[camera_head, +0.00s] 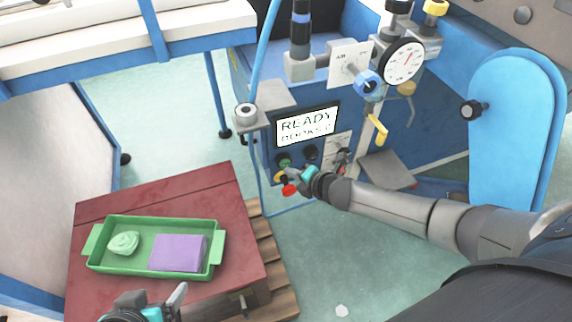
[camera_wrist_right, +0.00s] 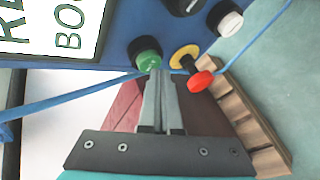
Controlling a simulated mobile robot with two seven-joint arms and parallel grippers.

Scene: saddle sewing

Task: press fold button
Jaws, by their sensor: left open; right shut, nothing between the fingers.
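A blue machine panel carries a green button (camera_head: 284,161), a black knob (camera_head: 311,152) and a red mushroom button (camera_head: 289,189) on a yellow base (camera_head: 280,176). I cannot read which one is the fold button. My right gripper (camera_head: 291,172) is shut and empty at the panel. In the right wrist view its fingertips (camera_wrist_right: 160,76) lie just below the green button (camera_wrist_right: 148,60), left of the red button (camera_wrist_right: 200,82); I cannot tell whether they touch anything. A white button (camera_wrist_right: 229,21) is at the upper right there. My left gripper (camera_head: 160,304) is open at the bottom edge.
A screen (camera_head: 306,125) reads "READY" above a line starting "BOOKS". A green tray (camera_head: 151,273) with a pale green roll (camera_head: 123,243) and a purple block (camera_head: 178,253) stands on a red-topped table (camera_head: 215,193). A pressure gauge (camera_head: 404,63) and valves stand above the panel.

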